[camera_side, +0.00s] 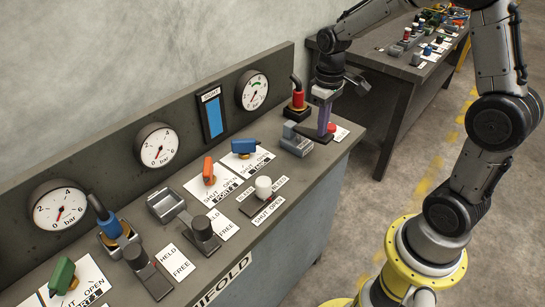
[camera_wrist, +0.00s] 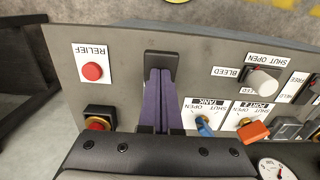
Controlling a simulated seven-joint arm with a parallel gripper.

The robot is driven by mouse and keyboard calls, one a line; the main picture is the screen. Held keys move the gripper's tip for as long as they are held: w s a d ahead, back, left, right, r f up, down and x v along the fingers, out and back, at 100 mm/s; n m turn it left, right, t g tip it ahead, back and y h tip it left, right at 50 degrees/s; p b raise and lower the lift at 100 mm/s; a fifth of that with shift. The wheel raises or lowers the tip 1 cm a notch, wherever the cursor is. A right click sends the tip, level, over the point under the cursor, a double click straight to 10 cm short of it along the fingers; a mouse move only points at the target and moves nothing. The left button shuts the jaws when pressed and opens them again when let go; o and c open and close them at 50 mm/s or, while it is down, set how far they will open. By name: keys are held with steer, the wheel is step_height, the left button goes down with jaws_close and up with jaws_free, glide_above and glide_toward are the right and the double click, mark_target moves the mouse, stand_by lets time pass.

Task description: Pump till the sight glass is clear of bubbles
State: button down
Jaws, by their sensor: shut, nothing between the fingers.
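The sight glass (camera_side: 212,117) is a tall blue window on the back panel under a SIGHT label. No bubbles can be made out in it at this size. My gripper (camera_side: 324,134) points down at the right end of the bench, its purple fingers together and empty. In the wrist view my gripper (camera_wrist: 164,75) has its fingertips over or against a dark grey block (camera_wrist: 161,59). A grey block-like fixture (camera_side: 297,139), possibly the pump, stands just left of the fingers in the side view. Whether they touch it cannot be told.
A red RELIEF button (camera_wrist: 92,71) is close by the fingers. A red-topped connector (camera_side: 297,101) stands behind. Blue (camera_side: 244,147) and orange (camera_side: 209,170) valve handles and a white-capped BLEED knob (camera_side: 263,187) lie left. Gauges (camera_side: 253,91) line the panel.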

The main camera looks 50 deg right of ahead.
steer(key=shift+r, duration=2.75)
steer(key=shift+a+r, duration=0.2)
steer(key=s+a+r+n+t, duration=0.1)
steer(key=s+a+r+t, duration=0.1)
steer(key=s+a+r, duration=0.3)
steer(key=s+a+m+t, duration=0.1)
steer(key=s+a+t, duration=0.2)
steer(key=s, duration=0.9)
steer(key=shift+s+a+r+t, duration=0.2)
steer(key=shift+s+t, duration=0.05)
steer(key=shift+t, duration=0.05)
